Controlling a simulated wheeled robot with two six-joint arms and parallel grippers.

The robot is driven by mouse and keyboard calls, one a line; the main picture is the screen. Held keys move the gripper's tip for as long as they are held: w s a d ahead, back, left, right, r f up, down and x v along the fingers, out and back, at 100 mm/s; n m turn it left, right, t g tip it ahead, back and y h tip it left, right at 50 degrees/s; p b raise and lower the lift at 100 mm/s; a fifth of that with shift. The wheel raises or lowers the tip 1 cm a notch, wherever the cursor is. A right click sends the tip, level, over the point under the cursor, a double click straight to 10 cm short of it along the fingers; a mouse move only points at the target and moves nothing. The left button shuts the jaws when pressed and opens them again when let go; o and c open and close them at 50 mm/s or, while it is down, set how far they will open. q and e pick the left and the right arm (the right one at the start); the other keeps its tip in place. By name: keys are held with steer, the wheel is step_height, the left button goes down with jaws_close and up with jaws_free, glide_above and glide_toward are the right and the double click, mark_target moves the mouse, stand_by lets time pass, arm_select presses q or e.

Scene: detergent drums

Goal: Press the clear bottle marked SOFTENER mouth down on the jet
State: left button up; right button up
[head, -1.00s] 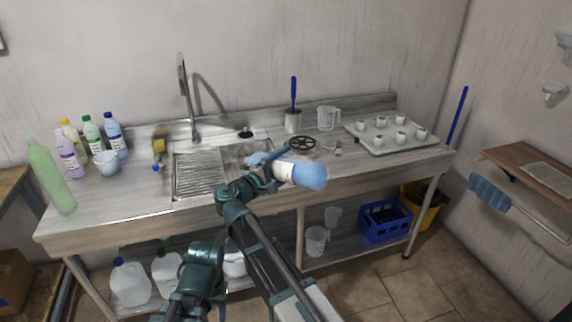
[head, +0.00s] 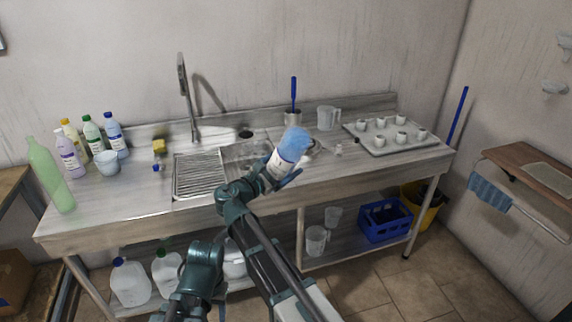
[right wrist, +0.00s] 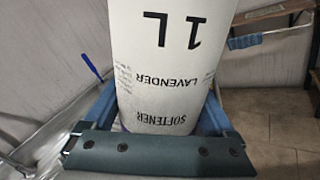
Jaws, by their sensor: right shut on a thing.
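My right gripper (head: 283,173) is shut on the SOFTENER bottle (head: 291,146), above the front right of the sink. The bottle is tilted, with its blue end up and to the right and its white label lower. Its mouth is hidden. In the right wrist view the label (right wrist: 165,60) stands between the blue fingers, with its lettering upside down. The black spoked jet is hidden behind the bottle in the head view. My left gripper is not in view.
Several bottles (head: 92,135) and a cup (head: 107,162) stand at the counter's left. The sink (head: 240,152) is behind my arm. A brush holder (head: 292,120), a clear jug (head: 327,118) and a tray of cups (head: 376,148) are at the right. The counter's front strip is clear.

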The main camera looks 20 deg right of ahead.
steer(key=n, duration=0.5)
steer(key=shift+n, duration=0.3)
steer(key=shift+r, duration=0.2)
steer(key=shift+w, duration=0.1)
